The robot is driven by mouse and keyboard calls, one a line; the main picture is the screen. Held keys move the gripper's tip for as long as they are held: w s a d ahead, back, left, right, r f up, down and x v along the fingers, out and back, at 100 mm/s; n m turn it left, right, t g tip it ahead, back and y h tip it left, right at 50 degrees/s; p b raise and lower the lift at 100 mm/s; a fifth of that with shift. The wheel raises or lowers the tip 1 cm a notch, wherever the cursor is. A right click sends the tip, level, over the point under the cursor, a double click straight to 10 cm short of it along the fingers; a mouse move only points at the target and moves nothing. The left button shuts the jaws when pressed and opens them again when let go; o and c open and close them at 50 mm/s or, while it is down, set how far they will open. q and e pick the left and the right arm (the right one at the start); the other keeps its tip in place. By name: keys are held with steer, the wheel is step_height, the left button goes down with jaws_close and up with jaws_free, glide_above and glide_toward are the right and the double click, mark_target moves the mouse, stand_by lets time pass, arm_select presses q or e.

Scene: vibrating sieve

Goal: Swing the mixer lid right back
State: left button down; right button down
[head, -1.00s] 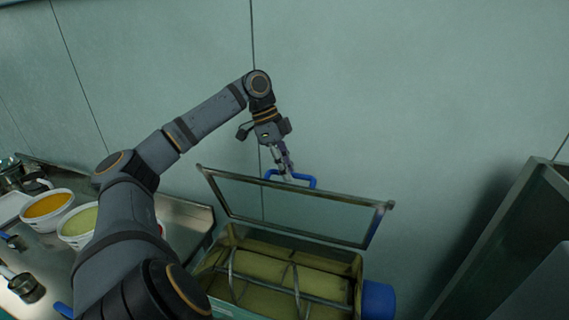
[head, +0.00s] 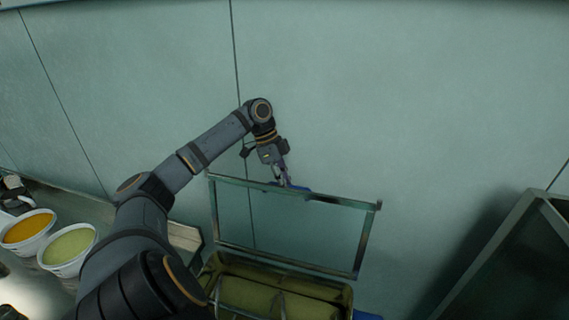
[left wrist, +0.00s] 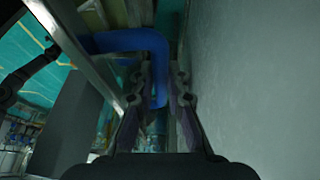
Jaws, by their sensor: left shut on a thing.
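The mixer lid (head: 300,195) is a clear panel in a metal frame, raised steeply above the open mixer (head: 285,297), whose stirring bars and yellowish inside show below it. My left gripper (head: 281,181) is at the lid's top edge, on its far side. In the left wrist view my left gripper (left wrist: 157,92) is shut on the blue lid handle (left wrist: 140,42), with part of the handle between its fingers. The handle is mostly hidden behind the lid frame in the head view. My right gripper is not in view.
A plain wall (head: 400,90) stands behind the lid, close beside the gripper in the left wrist view. An orange-filled bowl (head: 27,229) and a green-filled bowl (head: 68,247) sit at the left. A dark bin-like box (head: 515,255) stands at the right.

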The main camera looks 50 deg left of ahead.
arm_select(q)
steer(key=shift+w+a, duration=0.15)
steer(key=shift+a, duration=0.05)
steer(key=c, duration=1.7)
jaws_free()
steer(key=shift+c, duration=0.2)
steer(key=shift+o, duration=1.3)
steer(key=shift+w+a+f, duration=0.1)
steer(key=shift+w+f, duration=0.05)
steer(key=shift+w, duration=0.05)
steer(key=shift+o, duration=0.7)
steer(key=shift+w+a+f, duration=0.25)
steer(key=shift+w+a, duration=0.05)
steer(key=shift+w, duration=0.1)
steer(key=shift+s+d+r, duration=0.15)
steer(key=v, duration=0.7)
steer(key=shift+r, duration=0.25)
